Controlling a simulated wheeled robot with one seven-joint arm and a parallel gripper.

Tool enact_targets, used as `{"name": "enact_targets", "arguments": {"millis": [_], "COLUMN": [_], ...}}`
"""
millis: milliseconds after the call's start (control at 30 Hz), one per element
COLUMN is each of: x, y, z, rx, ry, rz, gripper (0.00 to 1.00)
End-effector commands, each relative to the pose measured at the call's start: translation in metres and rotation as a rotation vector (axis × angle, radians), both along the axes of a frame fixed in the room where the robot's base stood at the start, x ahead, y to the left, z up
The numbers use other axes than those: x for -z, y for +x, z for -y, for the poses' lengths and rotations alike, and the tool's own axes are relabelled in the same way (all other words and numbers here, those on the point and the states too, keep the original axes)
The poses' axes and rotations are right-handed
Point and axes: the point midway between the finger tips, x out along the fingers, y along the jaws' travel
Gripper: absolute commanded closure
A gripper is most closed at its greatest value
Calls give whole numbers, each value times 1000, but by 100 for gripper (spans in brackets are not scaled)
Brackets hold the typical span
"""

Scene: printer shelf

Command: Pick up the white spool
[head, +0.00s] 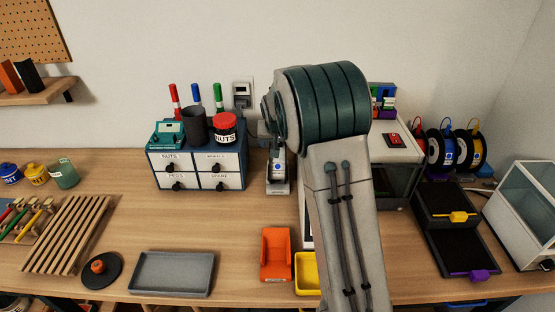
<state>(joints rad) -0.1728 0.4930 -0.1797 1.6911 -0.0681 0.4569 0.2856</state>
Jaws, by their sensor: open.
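I cannot make out a white spool in the head view. Several filament spools stand at the back right: a blue-wound spool (443,150) and a yellow-wound spool (468,150), both with black flanges. A part of a red item shows just left of them, too small to tell. My arm, with a large dark green joint, crosses the middle of the view and hides part of the table and the printer. My gripper is not visible in this view.
A drawer cabinet (198,165) with pens and a nuts jar stands at the back left. Black trays (455,248) and a glass-sided case (527,215) are at right.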

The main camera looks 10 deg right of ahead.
Motion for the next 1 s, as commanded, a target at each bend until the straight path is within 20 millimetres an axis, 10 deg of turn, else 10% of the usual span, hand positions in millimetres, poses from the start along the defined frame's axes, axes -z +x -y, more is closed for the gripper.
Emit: {"name": "enact_targets", "arguments": {"millis": [167,400,733,1000], "x": [0,0,-8,-56], "y": [0,0,1,1], "z": [0,0,0,0], "rx": [0,0,0,0], "ry": [0,0,0,0], "rz": [0,0,6,9], "gripper": [33,100,100,100]}}
